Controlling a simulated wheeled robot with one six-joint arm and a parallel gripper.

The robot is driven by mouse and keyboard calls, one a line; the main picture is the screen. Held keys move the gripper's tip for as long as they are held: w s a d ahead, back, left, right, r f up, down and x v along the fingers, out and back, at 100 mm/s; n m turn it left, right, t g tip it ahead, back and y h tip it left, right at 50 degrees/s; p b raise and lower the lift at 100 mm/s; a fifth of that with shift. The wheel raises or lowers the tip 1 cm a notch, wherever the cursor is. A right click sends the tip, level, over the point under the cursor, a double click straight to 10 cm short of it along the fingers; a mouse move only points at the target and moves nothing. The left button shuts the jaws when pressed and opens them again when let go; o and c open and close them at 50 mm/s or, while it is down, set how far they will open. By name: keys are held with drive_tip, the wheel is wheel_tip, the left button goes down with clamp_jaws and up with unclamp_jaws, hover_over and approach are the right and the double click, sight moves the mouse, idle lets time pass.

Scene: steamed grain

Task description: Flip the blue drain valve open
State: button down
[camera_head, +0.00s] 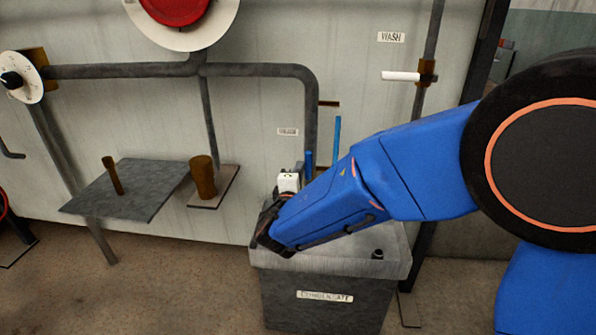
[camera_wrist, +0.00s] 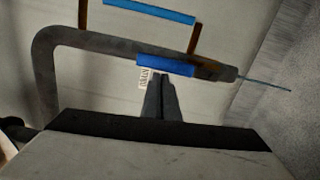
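The drain pipe (camera_head: 311,120) runs down the wall and bears a blue sleeve (camera_head: 308,160). A longer blue bar (camera_head: 337,132) stands upright beside it, parallel to the pipe. In the wrist view the blue bar (camera_wrist: 150,10) is at the top, and the blue sleeve (camera_wrist: 165,66) is on the grey pipe (camera_wrist: 100,46). My gripper (camera_wrist: 160,80) shows as two dark fingers close together, shut, with nothing seen between them. Their tips appear just below the sleeve; I cannot tell if they touch it. In the head view my arm hides the fingers.
The condensate tank (camera_head: 325,298) stands below my forearm. A grey shelf (camera_head: 130,190) with a brown peg is at left, next to a small plate (camera_head: 215,190) with a brown cup (camera_head: 203,177). A white-handled wash valve (camera_head: 401,76) is on a pipe at upper right.

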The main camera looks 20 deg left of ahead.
drive_tip(key=shift+d, duration=0.1)
drive_tip(key=s+a, duration=0.2)
drive_tip(key=s, duration=0.9)
drive_tip(key=shift+s, duration=0.25)
idle(0.5)
